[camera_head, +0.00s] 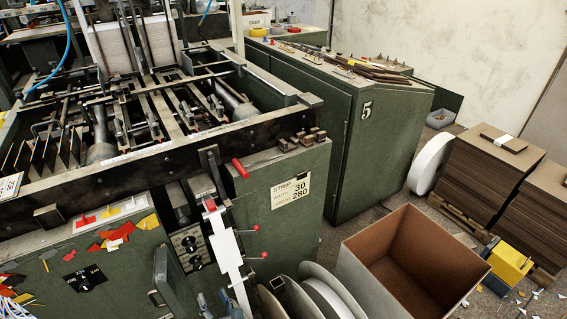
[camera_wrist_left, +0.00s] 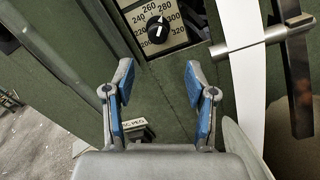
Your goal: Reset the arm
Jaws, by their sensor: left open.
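My left gripper (camera_wrist_left: 158,84) shows large in the left wrist view. Its two blue-padded fingers stand wide apart with nothing between them. The fingertips are just below a dial plate with a black knob (camera_wrist_left: 157,30), in front of a green machine panel. I cannot tell whether they touch the panel. In the head view only small blue-grey finger parts of the left gripper (camera_head: 213,303) show at the bottom edge, left of the white strip (camera_head: 228,250). Most of my left arm is out of view. My right gripper is in neither view.
The green machine (camera_head: 273,235) fills the left and middle. Levers with red knobs (camera_head: 240,168) stick out from its front. Reels (camera_head: 325,295) and an open brown box (camera_head: 415,260) stand close on the right. Stacked brown board (camera_head: 483,185) lies farther right.

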